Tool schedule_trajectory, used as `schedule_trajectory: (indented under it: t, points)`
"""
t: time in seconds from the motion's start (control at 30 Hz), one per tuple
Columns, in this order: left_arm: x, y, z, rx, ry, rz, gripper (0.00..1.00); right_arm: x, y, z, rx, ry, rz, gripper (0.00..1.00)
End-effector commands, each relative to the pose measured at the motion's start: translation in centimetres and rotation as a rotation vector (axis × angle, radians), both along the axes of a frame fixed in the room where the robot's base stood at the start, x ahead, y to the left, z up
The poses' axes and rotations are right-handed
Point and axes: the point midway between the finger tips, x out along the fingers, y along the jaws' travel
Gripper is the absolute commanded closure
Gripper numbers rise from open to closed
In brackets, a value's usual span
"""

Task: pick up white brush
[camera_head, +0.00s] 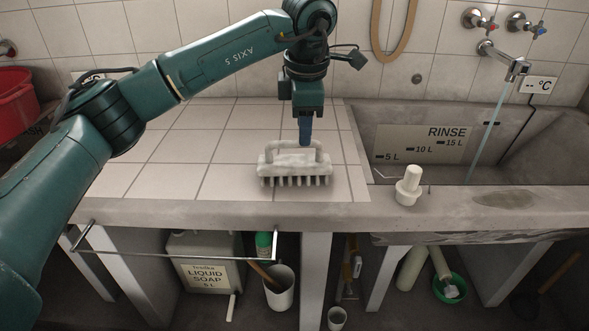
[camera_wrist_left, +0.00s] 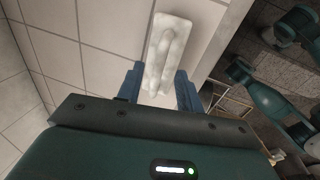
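The white brush (camera_head: 296,169) lies bristles down on the tiled counter near its front edge, with its raised handle on top. My left gripper (camera_head: 305,139) points down right at the brush handle; in the head view its fingers overlap in line, so contact cannot be told. In the left wrist view the brush (camera_wrist_left: 170,38) lies ahead of the fingers, its near end reaching between them. The two blue fingers (camera_wrist_left: 159,84) stand apart there, with gaps beside the brush. My right gripper does not show.
A white stopper-like object (camera_head: 408,186) stands on the ledge right of the brush. Beyond it is the concrete basin (camera_head: 485,196) with a running tap (camera_head: 503,58). A metal rail (camera_head: 175,258) runs below the counter's front edge. The tiles (camera_head: 190,150) left of the brush are clear.

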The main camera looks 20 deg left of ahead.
Motion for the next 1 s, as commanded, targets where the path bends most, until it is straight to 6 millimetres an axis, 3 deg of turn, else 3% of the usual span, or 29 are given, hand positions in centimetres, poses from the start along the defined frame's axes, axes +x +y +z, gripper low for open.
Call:
schedule_trajectory:
  t: [0.17, 0.43, 0.7, 1.0]
  points:
    - [0.1, 0.2, -1.1, -0.001, 0.001, 0.000, 0.64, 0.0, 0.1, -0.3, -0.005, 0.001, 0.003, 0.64]
    - [0.6, 0.8, -4.9, 0.000, 0.001, -0.001, 0.64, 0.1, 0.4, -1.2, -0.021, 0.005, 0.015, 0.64]
    - [0.8, 0.9, -5.3, 0.000, -0.001, -0.001, 0.64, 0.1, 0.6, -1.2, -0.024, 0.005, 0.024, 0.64]
    - [0.8, 0.8, -5.2, -0.002, -0.001, -0.001, 0.88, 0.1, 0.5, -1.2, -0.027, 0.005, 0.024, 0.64]
